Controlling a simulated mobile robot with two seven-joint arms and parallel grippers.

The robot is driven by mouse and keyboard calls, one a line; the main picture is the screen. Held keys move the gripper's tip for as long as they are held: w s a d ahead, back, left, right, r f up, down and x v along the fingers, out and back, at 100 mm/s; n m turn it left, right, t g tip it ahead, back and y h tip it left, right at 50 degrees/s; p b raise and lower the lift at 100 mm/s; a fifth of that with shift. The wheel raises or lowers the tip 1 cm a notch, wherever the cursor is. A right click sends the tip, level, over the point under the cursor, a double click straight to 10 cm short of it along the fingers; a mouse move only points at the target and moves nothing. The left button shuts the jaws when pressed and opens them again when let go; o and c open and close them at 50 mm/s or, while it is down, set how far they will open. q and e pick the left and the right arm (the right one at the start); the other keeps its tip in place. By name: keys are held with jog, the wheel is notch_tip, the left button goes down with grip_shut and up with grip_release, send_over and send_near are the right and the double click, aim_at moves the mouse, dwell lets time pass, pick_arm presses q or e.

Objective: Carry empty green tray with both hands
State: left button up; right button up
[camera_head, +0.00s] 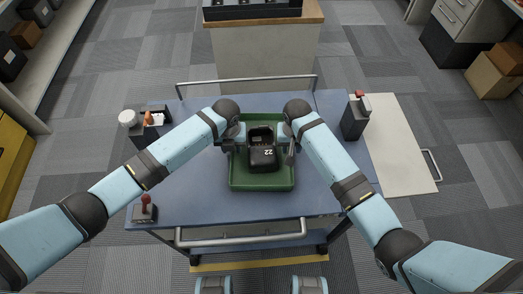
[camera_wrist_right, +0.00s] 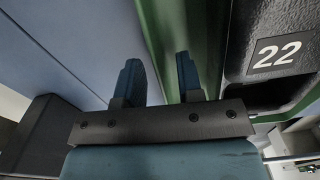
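The green tray (camera_head: 262,183) sits on the blue top of a cart (camera_head: 190,185). A black radio-like unit (camera_head: 263,159) marked 22 lies in it, so the tray is not empty. My left gripper (camera_head: 229,147) is at the tray's left side; its fingers are too small to read. My right gripper (camera_head: 290,154) is at the right side. In the right wrist view its fingers (camera_wrist_right: 160,80) stand apart, with the green tray wall (camera_wrist_right: 165,35) showing between and behind them. The unit (camera_wrist_right: 280,55) also shows there. I cannot tell whether the fingers touch the wall.
A counter with a black rack (camera_head: 250,10) is beyond.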

pick_arm(q)
jog(key=shift+f, duration=0.25)
pick_arm(e)
jog(key=shift+f, duration=0.25)
pick_arm(q)
grip_shut()
pick_arm(e)
grip_shut()
pick_arm(q)
jog(key=shift+r, duration=0.1)
pick_arm(e)
jog(key=shift+r, duration=0.1)
